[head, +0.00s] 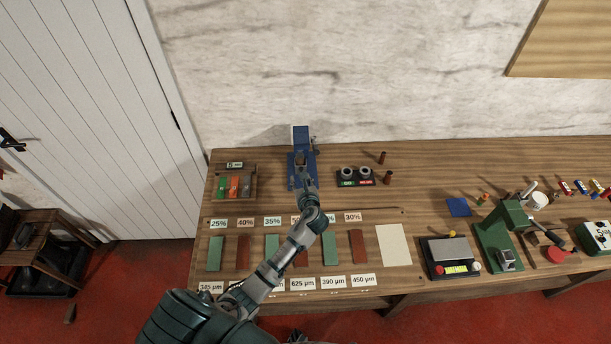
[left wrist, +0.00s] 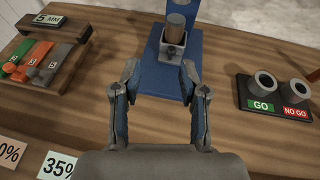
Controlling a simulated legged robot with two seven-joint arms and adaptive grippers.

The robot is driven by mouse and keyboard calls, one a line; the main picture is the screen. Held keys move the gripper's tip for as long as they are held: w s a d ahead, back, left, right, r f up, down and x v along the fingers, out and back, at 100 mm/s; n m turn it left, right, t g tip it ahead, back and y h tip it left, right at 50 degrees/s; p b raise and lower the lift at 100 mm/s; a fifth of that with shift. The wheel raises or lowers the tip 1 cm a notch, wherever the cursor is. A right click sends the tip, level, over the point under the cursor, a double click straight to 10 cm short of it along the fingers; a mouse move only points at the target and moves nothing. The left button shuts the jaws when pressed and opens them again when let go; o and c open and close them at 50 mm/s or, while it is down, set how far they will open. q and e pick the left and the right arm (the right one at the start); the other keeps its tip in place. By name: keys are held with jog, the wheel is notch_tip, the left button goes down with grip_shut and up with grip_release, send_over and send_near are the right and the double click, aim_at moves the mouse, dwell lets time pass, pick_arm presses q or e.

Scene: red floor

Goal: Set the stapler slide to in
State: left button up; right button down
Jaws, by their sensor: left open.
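A blue device (head: 301,136) with a flat base and an upright back stands near the wall. In the left wrist view its blue base (left wrist: 165,78) carries a small grey metal block (left wrist: 172,52) with a brown cylinder (left wrist: 175,27) in it. I cannot tell whether this is the stapler or which part is its slide. My left gripper (head: 301,164) reaches over the front of the device. In the wrist view the gripper (left wrist: 159,68) is open and empty, its fingertips spread across the front of the base, short of the metal block. My right gripper is not in view.
A small rack (head: 235,183) with coloured pieces stands left of the device. A GO / NO GO gauge holder (head: 356,182) stands to its right, near two brown cylinders. Coloured strips and labels lie in front. A scale (head: 450,256) and a green press (head: 496,235) stand further right.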

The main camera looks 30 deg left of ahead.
aim_at(300, 169)
pick_arm(q)
jog(key=shift+s+m+t+h, duration=1)
jog(key=shift+s+m+h, duration=1.75)
jog(key=shift+s, duration=0.9)
jog(key=shift+n, duration=0.25)
jog(key=x, duration=1.6)
jog(key=shift+a+r, duration=0.35)
jog(key=shift+w+d, duration=0.1)
jog(key=shift+w, duration=0.15)
jog(key=shift+d, duration=0.1)
jog(key=shift+c, duration=1.1)
grip_shut()
